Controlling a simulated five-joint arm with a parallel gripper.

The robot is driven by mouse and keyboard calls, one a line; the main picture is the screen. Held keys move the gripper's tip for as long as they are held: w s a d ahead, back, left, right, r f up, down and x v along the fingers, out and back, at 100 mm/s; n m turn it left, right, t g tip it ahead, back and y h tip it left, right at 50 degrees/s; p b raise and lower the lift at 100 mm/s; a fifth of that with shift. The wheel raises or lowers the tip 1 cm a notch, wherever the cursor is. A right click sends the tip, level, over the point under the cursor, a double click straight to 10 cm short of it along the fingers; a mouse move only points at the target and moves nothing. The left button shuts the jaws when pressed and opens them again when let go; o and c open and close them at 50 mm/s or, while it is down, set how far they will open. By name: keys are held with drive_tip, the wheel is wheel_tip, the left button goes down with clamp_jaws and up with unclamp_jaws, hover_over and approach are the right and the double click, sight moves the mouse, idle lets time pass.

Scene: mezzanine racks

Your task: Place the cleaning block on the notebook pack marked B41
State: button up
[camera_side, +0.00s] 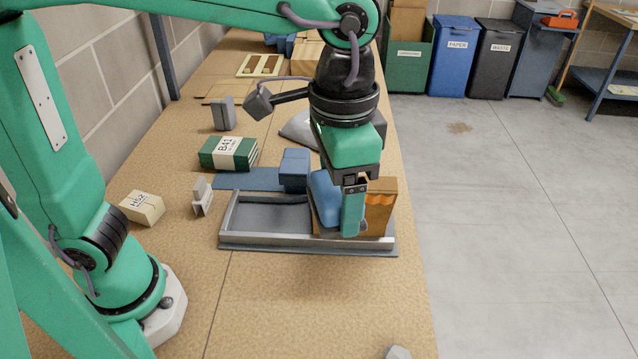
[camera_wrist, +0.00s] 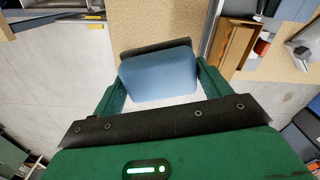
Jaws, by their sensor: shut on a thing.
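The cleaning block (camera_side: 325,198) is blue with rounded edges. In the wrist view the cleaning block (camera_wrist: 158,76) sits between my two green fingers and has a dark strip along its far edge. My gripper (camera_side: 340,212) is shut on it over the right part of the grey tray; whether the block touches the tray is unclear. The notebook pack marked B41 (camera_side: 228,153) is a green stack with a white label band, lying flat on the bench, left of and behind my gripper. Its top is bare.
The grey tray (camera_side: 308,246) has a raised rim. An orange-brown box (camera_side: 382,210) stands right beside my gripper. A cream pack (camera_side: 142,207), a grey holder (camera_side: 202,196) and a grey block (camera_side: 223,114) stand nearby.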

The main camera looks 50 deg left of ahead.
drive_tip(key=w+a+n, duration=0.4)
drive_tip(key=w+a, duration=0.5)
drive_tip(key=a, duration=0.1)
drive_tip(key=n, duration=1.1)
hover_over(228, 145)
wheel_tip(228, 145, down, 18)
drive_tip(key=shift+w+a+f, duration=0.1)
drive_tip(key=shift+a, duration=0.05)
drive_tip(key=shift+f, duration=0.1)
drive_tip(key=shift+f, duration=1.9)
